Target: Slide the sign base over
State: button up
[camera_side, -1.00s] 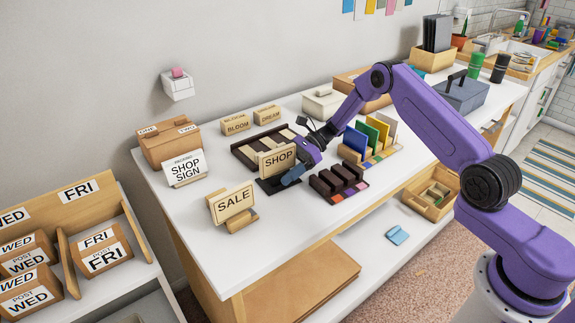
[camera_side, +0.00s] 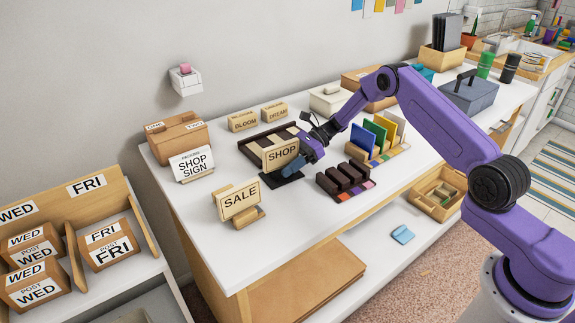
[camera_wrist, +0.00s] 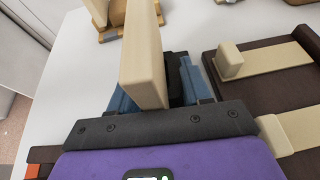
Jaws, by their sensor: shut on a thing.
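The SHOP sign (camera_side: 282,155) is a cream board with dark letters, upright in the middle of the table in the side view. In the wrist view the cream board (camera_wrist: 143,60) stands between the blue fingers of my gripper (camera_wrist: 158,88). My gripper (camera_side: 293,167) is shut on it from the right. A dark flat piece (camera_side: 271,181) lies on the table under the sign; whether the sign touches it is hidden. The SALE sign (camera_side: 240,199) stands in a wooden base (camera_side: 249,217) at the front left, apart from my gripper.
A dark tray (camera_side: 247,153) with cream pieces lies behind the SHOP sign. A dark rack (camera_side: 345,180) stands to the right, with coloured boards (camera_side: 362,140) behind it. A box (camera_side: 177,138) and a SHOP SIGN card (camera_side: 191,164) stand at left. The table's front edge is clear.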

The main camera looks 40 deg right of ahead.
jog(key=o, duration=1.3)
jog(key=v, duration=1.2)
